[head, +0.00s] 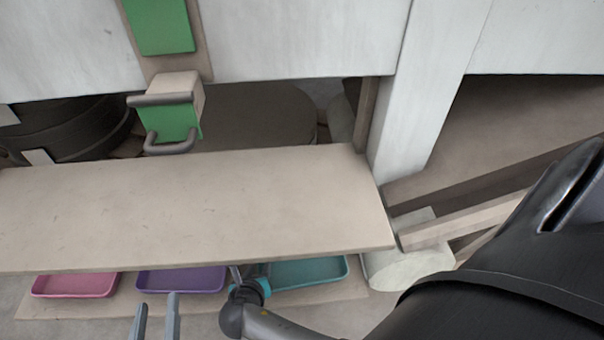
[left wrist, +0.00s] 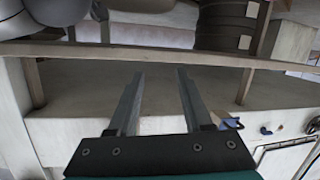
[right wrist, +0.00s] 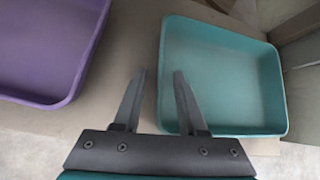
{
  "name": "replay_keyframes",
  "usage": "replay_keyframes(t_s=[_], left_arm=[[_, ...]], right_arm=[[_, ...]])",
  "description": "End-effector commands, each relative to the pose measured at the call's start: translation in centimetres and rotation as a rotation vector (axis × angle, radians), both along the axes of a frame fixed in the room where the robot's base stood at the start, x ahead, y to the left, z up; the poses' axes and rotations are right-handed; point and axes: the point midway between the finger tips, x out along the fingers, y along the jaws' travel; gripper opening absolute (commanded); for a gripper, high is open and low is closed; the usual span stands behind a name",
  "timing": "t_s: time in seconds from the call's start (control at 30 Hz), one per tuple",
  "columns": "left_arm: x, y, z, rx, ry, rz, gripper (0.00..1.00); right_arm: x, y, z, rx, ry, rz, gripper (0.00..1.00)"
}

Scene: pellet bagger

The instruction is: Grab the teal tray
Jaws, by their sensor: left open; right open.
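The teal tray (head: 310,272) lies on a low board under the shelf, the rightmost of three trays in the head view. The shelf edge hides its back. In the right wrist view the teal tray (right wrist: 225,75) shows its hollow inside, with nothing in it. My right gripper (head: 236,274) is open at the tray's left side. In its wrist view the jaws (right wrist: 159,80) lie on either side of the tray's left rim; I cannot tell how far above it they are. My left gripper (head: 155,308) is open and empty, in front of the purple tray; its jaws (left wrist: 160,80) hold nothing.
A purple tray (head: 180,280) and a pink tray (head: 75,285) lie to the left on the same board. The beige shelf (head: 190,205) overhangs all three trays. A pale roll (head: 408,272) lies just right of the teal tray. A green-faced block with a handle (head: 172,108) hangs above the shelf.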

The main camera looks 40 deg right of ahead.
Motion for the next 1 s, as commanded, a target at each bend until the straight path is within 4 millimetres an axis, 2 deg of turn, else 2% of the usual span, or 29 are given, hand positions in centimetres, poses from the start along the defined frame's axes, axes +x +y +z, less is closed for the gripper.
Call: replay_keyframes(t_s=[0.3,0.67,1.0], left_arm=[[-0.8,-0.7,0.9,-0.082,-0.121,0.007,0.5],[-0.9,-0.8,1.2,-0.095,-0.139,0.009,0.5],[-0.9,-0.8,1.1,-0.093,-0.139,0.009,0.5]], right_arm=[[0.1,0.5,-0.6,0.001,0.0,0.001,0.41],[0.1,0.5,-0.6,0.001,0.0,0.001,0.4],[0.1,0.5,-0.6,0.001,0.0,0.001,0.02]])
